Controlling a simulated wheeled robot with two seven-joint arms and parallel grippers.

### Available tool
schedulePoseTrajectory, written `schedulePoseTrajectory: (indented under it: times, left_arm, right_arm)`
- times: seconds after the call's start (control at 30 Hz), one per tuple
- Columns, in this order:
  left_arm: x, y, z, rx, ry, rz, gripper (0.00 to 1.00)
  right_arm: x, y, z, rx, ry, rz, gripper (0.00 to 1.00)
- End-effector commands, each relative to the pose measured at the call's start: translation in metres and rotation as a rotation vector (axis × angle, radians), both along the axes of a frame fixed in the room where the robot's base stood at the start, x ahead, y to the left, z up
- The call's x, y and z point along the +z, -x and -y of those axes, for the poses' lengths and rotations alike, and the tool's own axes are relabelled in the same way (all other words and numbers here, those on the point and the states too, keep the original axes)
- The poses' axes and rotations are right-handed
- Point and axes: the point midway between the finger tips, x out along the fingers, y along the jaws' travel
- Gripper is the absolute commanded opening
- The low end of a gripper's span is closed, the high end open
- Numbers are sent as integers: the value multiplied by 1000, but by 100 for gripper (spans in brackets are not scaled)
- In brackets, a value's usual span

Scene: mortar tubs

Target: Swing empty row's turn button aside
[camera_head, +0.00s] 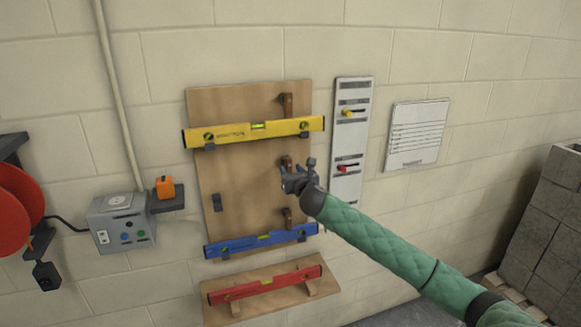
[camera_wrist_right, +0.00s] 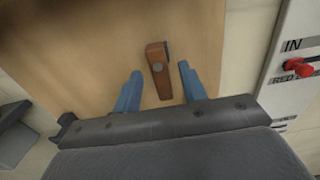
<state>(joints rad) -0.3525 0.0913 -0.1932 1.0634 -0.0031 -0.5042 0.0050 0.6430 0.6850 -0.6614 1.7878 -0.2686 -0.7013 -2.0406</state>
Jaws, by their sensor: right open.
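The wooden board (camera_head: 240,170) on the wall holds a yellow level in its top row and a blue level in its bottom row; the middle row is empty. The empty row's brown wooden turn button (camera_head: 286,161) is at the board's right side, partly hidden by my right gripper (camera_head: 296,176). In the right wrist view this turn button (camera_wrist_right: 158,72) stands nearly upright, slightly tilted, with a round pivot. My right gripper (camera_wrist_right: 161,84) is open, its blue fingers to either side of the button with gaps. My left gripper is out of view.
The yellow level (camera_head: 254,131) and blue level (camera_head: 262,240) sit above and below. A red level (camera_head: 266,285) rests on a lower board. A panel with yellow and red sliders (camera_head: 348,145) is close on the right. A control box (camera_head: 122,224) is at left.

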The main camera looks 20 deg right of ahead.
Motion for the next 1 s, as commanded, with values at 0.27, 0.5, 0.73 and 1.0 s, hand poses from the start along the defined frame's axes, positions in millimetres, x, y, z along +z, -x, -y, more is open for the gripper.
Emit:
schedulePoseTrajectory:
  times: [0.27,0.5,0.73,1.0]
  left_arm:
    - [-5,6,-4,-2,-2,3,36]
    - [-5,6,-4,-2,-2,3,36]
    - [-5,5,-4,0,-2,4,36]
    - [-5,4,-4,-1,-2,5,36]
  right_arm:
    - [0,-11,-1,1,1,0,42]
    - [0,-11,-1,1,0,0,34]
    - [0,-11,-1,1,0,0,0]
    - [-1,-11,-1,1,-32,-1,0]
